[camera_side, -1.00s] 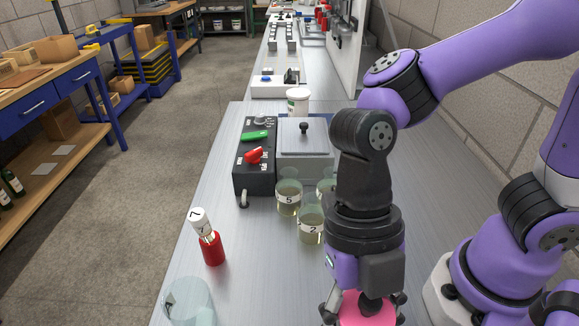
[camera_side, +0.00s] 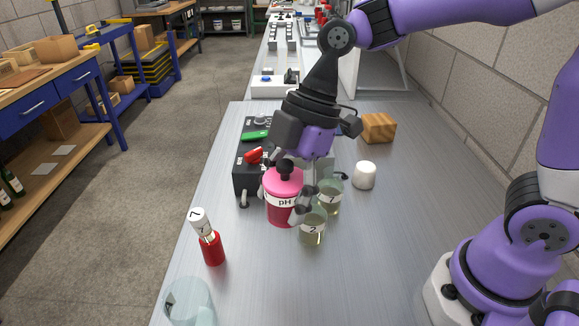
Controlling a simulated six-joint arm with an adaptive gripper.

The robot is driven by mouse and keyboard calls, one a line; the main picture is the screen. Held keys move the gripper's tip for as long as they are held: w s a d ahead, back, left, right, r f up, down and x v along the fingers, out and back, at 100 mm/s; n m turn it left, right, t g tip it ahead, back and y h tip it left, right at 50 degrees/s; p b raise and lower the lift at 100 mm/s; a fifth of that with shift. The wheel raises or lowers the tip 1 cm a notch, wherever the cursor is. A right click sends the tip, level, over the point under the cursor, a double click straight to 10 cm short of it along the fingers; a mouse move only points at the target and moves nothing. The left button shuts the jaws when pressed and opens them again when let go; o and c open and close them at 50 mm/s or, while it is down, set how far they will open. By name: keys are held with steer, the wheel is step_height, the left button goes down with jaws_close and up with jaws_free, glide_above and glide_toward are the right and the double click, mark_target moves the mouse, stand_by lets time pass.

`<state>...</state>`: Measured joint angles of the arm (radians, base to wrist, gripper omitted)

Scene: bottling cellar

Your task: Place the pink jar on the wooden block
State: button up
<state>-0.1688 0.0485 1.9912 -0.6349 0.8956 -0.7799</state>
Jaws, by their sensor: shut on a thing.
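The pink jar (camera_side: 283,190), with a white "pH" label and a dark knob on its lid, is in my gripper (camera_side: 291,200). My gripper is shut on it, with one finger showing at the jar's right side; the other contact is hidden. The jar appears roughly upright and held up in front of the dark control box. The wooden block (camera_side: 378,128) sits on the bench farther back and to the right, apart from the jar, with its top bare.
Beakers marked 7 (camera_side: 330,196) and 2 (camera_side: 312,228) stand just right of the jar. A white cylinder (camera_side: 364,175) stands before the block. The control box (camera_side: 247,175) is behind the jar. A red bottle (camera_side: 211,247) and glass beaker (camera_side: 190,303) stand front left.

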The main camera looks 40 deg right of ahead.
steer(key=w+d+m+t, duration=0.1)
steer(key=w+d+m, duration=0.1)
steer(key=w+d, duration=0.1)
steer(key=w+d+r+m+t+h, duration=0.1)
steer(key=w+d+m, duration=0.2)
steer(key=d, duration=0.1)
steer(key=w+d+m+t, duration=0.1)
steer(key=w+d+m, duration=0.2)
steer(key=d, duration=0.1)
steer(key=shift+w+d+r, duration=0.15)
steer(key=shift+d+r, duration=0.2)
steer(key=w+d+r+m+t+h, duration=0.1)
steer(key=w+d+m+h, duration=0.15)
steer(key=d+m, duration=0.6)
steer(key=m+h, duration=0.2)
steer(key=m, duration=0.2)
glide_above(377, 121)
steer(key=s, duration=0.1)
steer(key=shift+n, duration=0.25)
steer(key=f, duration=0.3)
steer(key=a+f, duration=0.1)
steer(key=f, duration=0.1)
steer(key=shift+s, duration=0.2)
steer(key=shift+d+f, duration=0.25)
steer(key=shift+d, duration=0.1)
steer(key=shift+f, duration=2)
steer(key=shift+f, duration=0.1)
